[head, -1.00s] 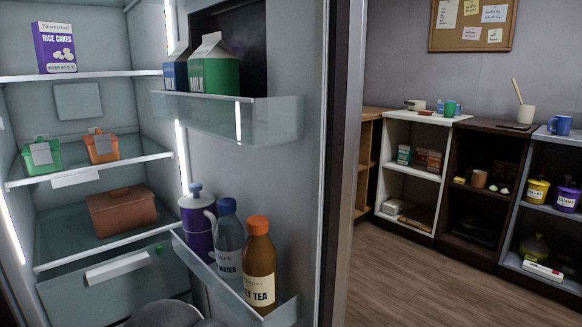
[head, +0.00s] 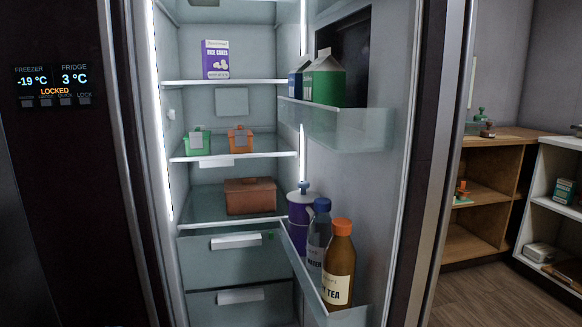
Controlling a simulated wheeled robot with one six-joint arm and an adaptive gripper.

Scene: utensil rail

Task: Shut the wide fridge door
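The wide fridge door (head: 378,190) stands open on the right side of the fridge, its inner face with two shelf bins toward me. The upper bin (head: 340,125) holds a green carton (head: 325,82) and a blue carton. The lower bin (head: 345,314) holds a purple flask, a water bottle (head: 319,240) and an orange-capped tea bottle (head: 339,265). The fridge interior (head: 232,135) is lit and in full view. My gripper is not in view.
Inside are a rice cakes box (head: 215,59), small green and orange tubs and a brown box (head: 250,196). A dark panel (head: 55,85) reading "LOCKED" is at left. Wooden shelves (head: 478,215) stand beyond the door, with some floor (head: 500,300) showing.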

